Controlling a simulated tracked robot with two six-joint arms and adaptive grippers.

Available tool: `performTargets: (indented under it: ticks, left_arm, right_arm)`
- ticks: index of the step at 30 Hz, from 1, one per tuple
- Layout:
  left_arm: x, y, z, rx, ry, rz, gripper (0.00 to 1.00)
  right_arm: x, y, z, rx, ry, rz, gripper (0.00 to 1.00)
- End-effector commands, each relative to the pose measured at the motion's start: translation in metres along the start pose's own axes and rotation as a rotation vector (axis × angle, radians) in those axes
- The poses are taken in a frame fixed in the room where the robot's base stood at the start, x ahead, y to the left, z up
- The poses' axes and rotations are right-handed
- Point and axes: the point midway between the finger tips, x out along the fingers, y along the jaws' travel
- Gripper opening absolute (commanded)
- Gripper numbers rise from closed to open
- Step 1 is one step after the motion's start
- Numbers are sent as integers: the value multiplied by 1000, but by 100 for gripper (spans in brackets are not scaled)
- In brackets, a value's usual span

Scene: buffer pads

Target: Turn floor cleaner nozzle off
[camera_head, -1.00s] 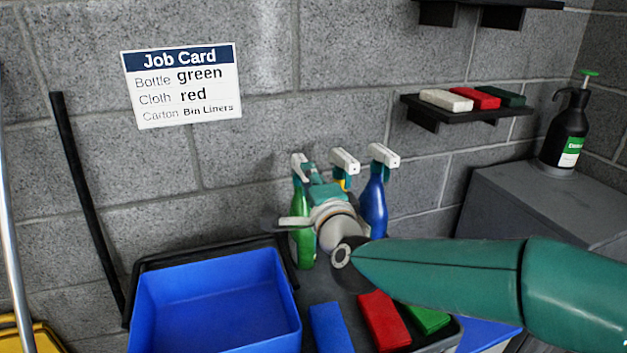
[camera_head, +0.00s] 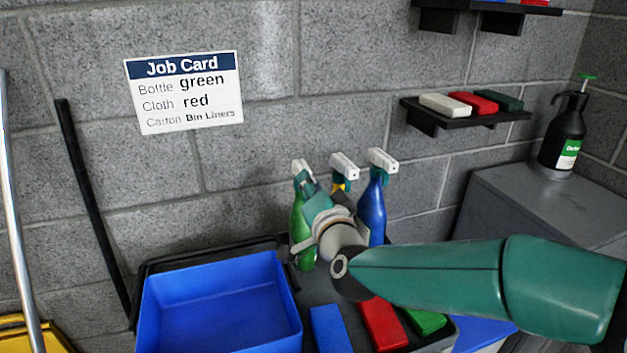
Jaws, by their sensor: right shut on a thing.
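A green spray bottle (camera_head: 301,242) with a white spray head (camera_head: 302,166) stands upright at the back of a dark tray top. My right gripper (camera_head: 309,184) is at its neck and head, shut on it. The gripper and wrist hide part of the bottle and its nozzle tip, so I cannot tell the nozzle setting. A blue spray bottle (camera_head: 376,202) stands to the right. Another spray bottle with a white head (camera_head: 344,164) and a yellow part stands between them, mostly hidden. No label naming floor cleaner is readable. My left gripper is not in view.
A blue bin (camera_head: 215,305) sits at the front left. Blue (camera_head: 331,329), red (camera_head: 384,322) and green (camera_head: 427,319) cloths lie before the bottles. A job card (camera_head: 184,92) is on the wall. A shelf (camera_head: 460,114) and dark dispenser bottle (camera_head: 565,135) are right.

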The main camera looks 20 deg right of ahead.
Motion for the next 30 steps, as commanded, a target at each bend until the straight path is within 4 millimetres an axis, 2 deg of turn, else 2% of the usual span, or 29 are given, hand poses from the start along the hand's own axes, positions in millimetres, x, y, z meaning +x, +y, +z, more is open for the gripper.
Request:
performTargets:
  ticks: [24,30]
  left_arm:
    - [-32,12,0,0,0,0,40]
    - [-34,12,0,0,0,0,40]
  right_arm:
    - [0,3,2,-844,-13,5,11]
    - [-1,4,3,-944,-12,4,12]
